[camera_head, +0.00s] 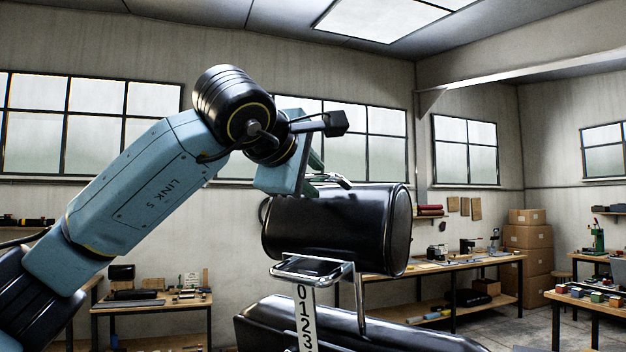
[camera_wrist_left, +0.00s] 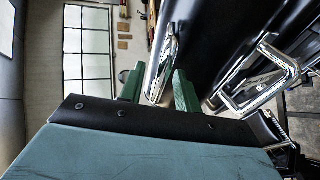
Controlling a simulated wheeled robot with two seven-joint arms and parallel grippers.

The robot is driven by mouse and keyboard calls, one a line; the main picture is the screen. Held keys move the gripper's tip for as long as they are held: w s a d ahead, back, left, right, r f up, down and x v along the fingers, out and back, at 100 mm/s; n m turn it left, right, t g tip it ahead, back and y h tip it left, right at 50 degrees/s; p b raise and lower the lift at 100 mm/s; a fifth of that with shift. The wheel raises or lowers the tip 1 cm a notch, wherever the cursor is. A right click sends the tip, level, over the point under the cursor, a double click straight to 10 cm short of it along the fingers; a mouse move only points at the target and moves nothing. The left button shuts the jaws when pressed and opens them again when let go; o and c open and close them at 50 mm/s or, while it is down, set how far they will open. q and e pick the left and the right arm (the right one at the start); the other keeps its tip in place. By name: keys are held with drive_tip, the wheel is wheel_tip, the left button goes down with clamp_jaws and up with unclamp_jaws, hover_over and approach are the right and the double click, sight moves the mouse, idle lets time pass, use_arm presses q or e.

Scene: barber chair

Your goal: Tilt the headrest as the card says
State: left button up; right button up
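The headrest (camera_head: 325,225) is a black padded cylinder above the black chair back (camera_head: 350,325). A chrome handle (camera_head: 328,179) sits on its upper side. My left gripper (camera_head: 314,162) is at this handle from above and left. In the left wrist view, the chrome handle (camera_wrist_left: 164,68) lies between the two green fingers of my left gripper (camera_wrist_left: 159,88). The fingers stand apart with narrow gaps beside the handle; contact is hard to judge. I see no readable card. My right gripper is out of view.
A low bench (camera_head: 150,304) with small items stands behind at left. A longer workbench (camera_head: 455,264) is behind at right, with stacked cardboard boxes (camera_head: 528,240) beside it. Another bench (camera_head: 590,303) with coloured blocks is at far right. The space above the headrest's right end is clear.

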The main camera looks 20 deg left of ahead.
use_arm(q)
drive_tip(key=b+v, duration=0.3)
drive_tip(key=v, duration=0.9)
drive_tip(key=shift+s, duration=0.15)
drive_tip(key=shift+r, duration=0.15)
